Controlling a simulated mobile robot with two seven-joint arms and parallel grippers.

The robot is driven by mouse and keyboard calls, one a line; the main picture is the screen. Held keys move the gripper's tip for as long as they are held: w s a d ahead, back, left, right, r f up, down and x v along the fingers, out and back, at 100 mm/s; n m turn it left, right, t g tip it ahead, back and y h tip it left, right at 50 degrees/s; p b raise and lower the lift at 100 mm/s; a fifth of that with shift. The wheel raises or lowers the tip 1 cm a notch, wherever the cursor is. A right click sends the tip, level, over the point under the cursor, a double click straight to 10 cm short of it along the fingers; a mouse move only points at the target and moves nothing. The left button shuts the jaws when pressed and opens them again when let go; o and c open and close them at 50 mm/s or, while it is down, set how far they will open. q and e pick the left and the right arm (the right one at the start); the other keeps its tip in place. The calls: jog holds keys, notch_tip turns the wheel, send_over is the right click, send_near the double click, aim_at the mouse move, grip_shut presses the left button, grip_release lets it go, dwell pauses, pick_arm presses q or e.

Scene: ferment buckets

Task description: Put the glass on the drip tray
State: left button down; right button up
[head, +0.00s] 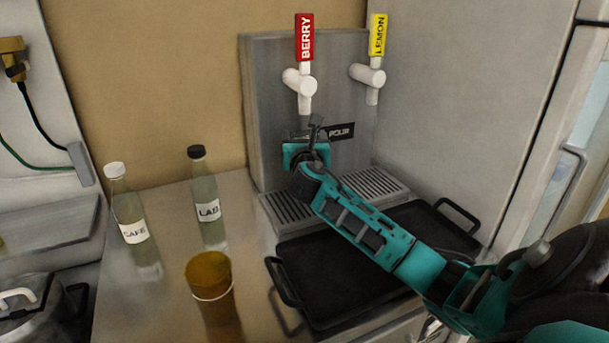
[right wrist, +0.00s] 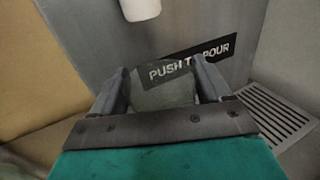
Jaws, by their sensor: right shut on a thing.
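My right gripper (head: 306,143) is in front of the tap panel, below the tap with the red BERRY handle. In the right wrist view its two fingers (right wrist: 161,88) are closed on a dull grey-green, see-through thing, seemingly the glass (right wrist: 163,92). In the head view my gripper mostly hides this glass. The drip tray is a slotted grey grate (head: 372,184) at the foot of the panel; it also shows at the right in the right wrist view (right wrist: 278,116). My gripper is above its left part. Whether the glass touches the grate cannot be told. My left gripper is not in view.
Bottles labelled SAFE (head: 128,205) and LAB (head: 206,195) and an amber cup (head: 211,277) stand on the counter at left. A black handled tray (head: 320,290) lies before the grate, under my arm. The BERRY tap (head: 300,84) and LEMON tap (head: 369,76) jut out above.

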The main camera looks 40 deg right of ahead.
jog(key=shift+f+b, duration=0.7)
jog(key=shift+f, duration=2.35)
jog(key=shift+f, duration=0.1)
jog(key=o, duration=1.5)
jog(key=shift+a, duration=0.1)
jog(key=p+v, duration=0.1)
jog(key=v, duration=1.1)
